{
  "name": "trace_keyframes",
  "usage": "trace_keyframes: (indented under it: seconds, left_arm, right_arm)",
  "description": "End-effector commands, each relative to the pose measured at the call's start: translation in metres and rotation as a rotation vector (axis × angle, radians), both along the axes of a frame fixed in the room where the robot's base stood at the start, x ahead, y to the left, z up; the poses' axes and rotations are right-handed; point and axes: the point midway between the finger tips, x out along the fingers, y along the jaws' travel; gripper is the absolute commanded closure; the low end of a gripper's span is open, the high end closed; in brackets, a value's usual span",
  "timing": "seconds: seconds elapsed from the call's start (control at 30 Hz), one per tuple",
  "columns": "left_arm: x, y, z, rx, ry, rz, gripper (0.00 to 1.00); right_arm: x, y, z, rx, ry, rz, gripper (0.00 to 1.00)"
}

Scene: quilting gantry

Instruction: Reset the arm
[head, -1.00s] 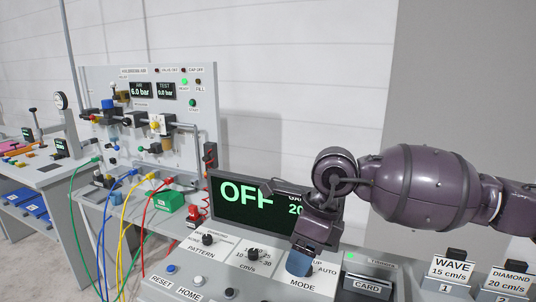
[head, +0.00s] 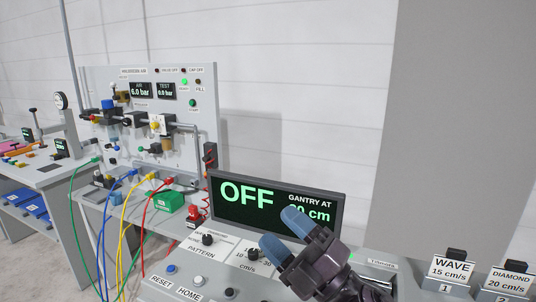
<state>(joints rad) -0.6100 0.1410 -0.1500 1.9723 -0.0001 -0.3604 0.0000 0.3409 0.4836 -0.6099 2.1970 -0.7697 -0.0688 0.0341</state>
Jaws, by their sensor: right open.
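My right gripper (head: 287,232) is in the head view, above the front control panel (head: 222,272). Its two blue-grey fingers are apart with nothing between them. It points up and to the left, in front of the lower right of the display (head: 240,212), which reads OFF and "GANTRY AT", with the number partly covered. The gripper and its wrist hide the MODE switch and part of the cm/s dial. My left gripper is not in view.
A PATTERN knob (head: 207,239) and a RESET button (head: 171,269) are on the panel's left. WAVE (head: 452,267) and DIAMOND (head: 509,279) cards stand at the right. An air board (head: 150,120) with coloured hoses stands behind left.

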Motion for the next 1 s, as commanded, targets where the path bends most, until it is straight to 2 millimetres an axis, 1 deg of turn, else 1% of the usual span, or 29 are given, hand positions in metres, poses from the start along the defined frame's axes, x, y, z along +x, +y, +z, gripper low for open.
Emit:
trace_keyframes:
  seconds: [0.03, 0.07, 0.1, 0.17, 0.2, 0.27, 0.3, 0.37, 0.4, 0.47, 0.5, 0.57, 0.6, 0.7, 0.8, 1.0]
  left_arm:
    - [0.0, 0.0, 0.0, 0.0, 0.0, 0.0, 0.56]
    - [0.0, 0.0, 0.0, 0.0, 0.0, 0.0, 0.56]
    - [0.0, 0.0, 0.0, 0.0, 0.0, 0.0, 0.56]
    - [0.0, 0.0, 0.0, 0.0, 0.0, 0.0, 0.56]
    - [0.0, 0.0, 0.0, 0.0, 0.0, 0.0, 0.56]
    - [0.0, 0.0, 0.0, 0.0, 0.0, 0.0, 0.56]
    - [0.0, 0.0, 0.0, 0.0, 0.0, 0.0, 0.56]
    - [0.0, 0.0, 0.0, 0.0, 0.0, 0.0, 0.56]
    - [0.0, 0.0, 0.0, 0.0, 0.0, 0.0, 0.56]
    - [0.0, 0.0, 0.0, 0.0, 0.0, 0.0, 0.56]
    - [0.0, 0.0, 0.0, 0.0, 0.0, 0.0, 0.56]
    - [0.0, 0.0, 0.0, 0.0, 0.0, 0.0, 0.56]
    - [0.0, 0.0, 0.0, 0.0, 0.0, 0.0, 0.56]
    - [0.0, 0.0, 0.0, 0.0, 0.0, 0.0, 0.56]
    - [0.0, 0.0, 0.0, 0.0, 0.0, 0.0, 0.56]
    - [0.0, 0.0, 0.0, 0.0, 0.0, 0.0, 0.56]
  right_arm:
    - [0.006, -0.017, -0.01, 0.065, 0.099, -0.072, 0.4]
    - [0.01, -0.028, -0.015, 0.102, 0.155, -0.115, 0.4]
    - [0.015, -0.042, -0.025, 0.147, 0.233, -0.172, 0.4]
    - [0.019, -0.064, -0.041, 0.213, 0.351, -0.257, 0.4]
    - [0.021, -0.079, -0.054, 0.253, 0.431, -0.315, 0.4]
    - [0.021, -0.101, -0.075, 0.31, 0.552, -0.399, 0.4]
    - [0.018, -0.116, -0.09, 0.345, 0.635, -0.454, 0.4]
    - [0.012, -0.137, -0.115, 0.394, 0.759, -0.536, 0.4]
    - [0.006, -0.15, -0.131, 0.425, 0.843, -0.591, 0.4]
    - [-0.007, -0.17, -0.157, 0.467, 0.97, -0.67, 0.4]
    - [-0.018, -0.182, -0.174, 0.494, 1.055, -0.722, 0.4]
    - [-0.037, -0.198, -0.199, 0.529, 1.184, -0.799, 0.4]
    - [-0.052, -0.207, -0.215, 0.549, 1.268, -0.846, 0.4]
    - [-0.085, -0.225, -0.245, 0.586, 1.444, -0.94, 0.4]
    - [-0.114, -0.235, -0.266, 0.609, 1.576, -1.007, 0.4]
    - [-0.161, -0.245, -0.29, 0.635, 1.771, -1.099, 0.4]
